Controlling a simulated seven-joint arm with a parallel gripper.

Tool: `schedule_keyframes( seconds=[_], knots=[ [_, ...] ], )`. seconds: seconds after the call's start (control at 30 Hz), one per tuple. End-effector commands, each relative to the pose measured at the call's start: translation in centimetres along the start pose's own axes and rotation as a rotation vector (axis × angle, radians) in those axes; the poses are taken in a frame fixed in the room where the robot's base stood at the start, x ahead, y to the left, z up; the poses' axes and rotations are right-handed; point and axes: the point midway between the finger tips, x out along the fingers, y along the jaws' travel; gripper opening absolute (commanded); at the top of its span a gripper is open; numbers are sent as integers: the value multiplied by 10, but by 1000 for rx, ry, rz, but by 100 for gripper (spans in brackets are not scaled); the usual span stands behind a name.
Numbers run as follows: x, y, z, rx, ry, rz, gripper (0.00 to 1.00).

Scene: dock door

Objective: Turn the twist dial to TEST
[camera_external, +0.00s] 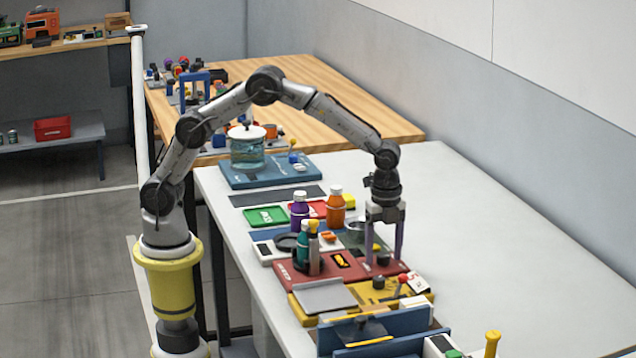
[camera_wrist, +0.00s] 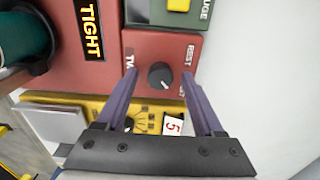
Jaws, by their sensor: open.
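The twist dial is a dark round knob (camera_wrist: 160,75) with a pale pointer line, on a red panel (camera_wrist: 140,45). The wrist view shows the word REST beside it and other lettering partly hidden by the fingers. The knob also shows in the external view (camera_external: 383,258), on the right part of the red panel. My gripper (camera_wrist: 163,75) is open, with one purple finger on each side of the knob. Whether the fingers touch it cannot be told. In the external view my gripper (camera_external: 384,258) points straight down at the dial.
A yellow panel (camera_external: 360,294) with a dark knob and a red-tipped lever adjoins the red one. Purple (camera_external: 299,212) and orange (camera_external: 335,208) bottles stand behind. The white table (camera_external: 500,240) is bare on the right.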

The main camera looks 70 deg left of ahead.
Motion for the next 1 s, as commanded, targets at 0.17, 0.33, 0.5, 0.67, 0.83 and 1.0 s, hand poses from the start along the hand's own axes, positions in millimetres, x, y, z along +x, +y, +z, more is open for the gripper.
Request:
schedule_keyframes(
  seconds=[0.17,0.33,0.5,0.67,0.83,1.0],
  knots=[
    [-18,-1,0,0,3,-5,69],
    [-53,-1,0,0,3,-6,69],
    [-90,-1,0,0,3,-6,69],
    [-117,-1,0,0,2,-4,69],
    [-134,0,0,0,2,-3,69],
    [-138,0,0,0,1,-1,69]
  ],
)
